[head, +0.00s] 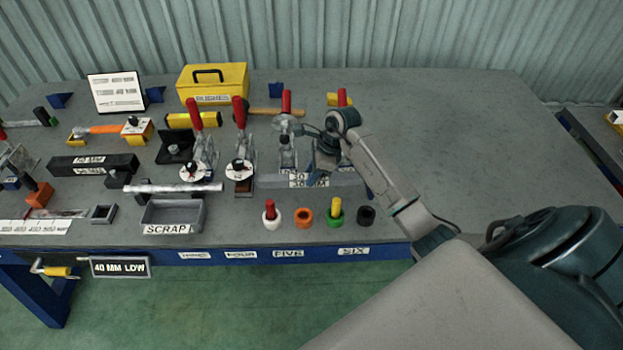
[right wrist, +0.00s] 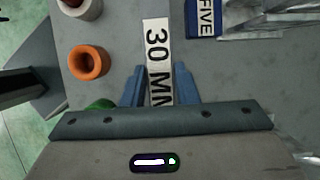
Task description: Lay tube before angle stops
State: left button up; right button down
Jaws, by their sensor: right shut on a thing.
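A grey tube with a white "30 MM" label (head: 309,182) lies level in front of the toggle clamps on the bench. Its label (right wrist: 157,58) runs between my fingers in the right wrist view. My right gripper (head: 318,172) is shut on this tube, pointing down from above; its blue fingertips (right wrist: 160,75) sit on either side of the label. Whether the tube touches the bench I cannot tell. Small blue angle-shaped blocks (head: 276,90) stand near the back of the bench; I cannot tell whether these are the angle stops. My left gripper is not in view.
Red-handled toggle clamps (head: 240,140) stand left of my gripper. White, orange (head: 304,217), green and black rings sit near the front edge. A scrap tray (head: 173,229), a dark labelled bar (head: 93,164) and a yellow box (head: 213,84) are left. The bench's right side is clear.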

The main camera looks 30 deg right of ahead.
jog(key=shift+f, duration=0.15)
jog(key=shift+s+f, duration=0.1)
jog(key=shift+f, duration=0.2)
notch_tip(320, 180, down, 2)
jog(key=shift+f+p, duration=0.15)
jog(key=shift+p, duration=0.5)
jog(key=shift+f, duration=0.4)
jog(key=shift+f+b, duration=0.2)
jog(key=shift+b, duration=0.1)
jog(key=c, duration=1.1)
grip_release()
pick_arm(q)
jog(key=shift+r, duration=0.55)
pick_arm(e)
jog(key=shift+r, duration=0.1)
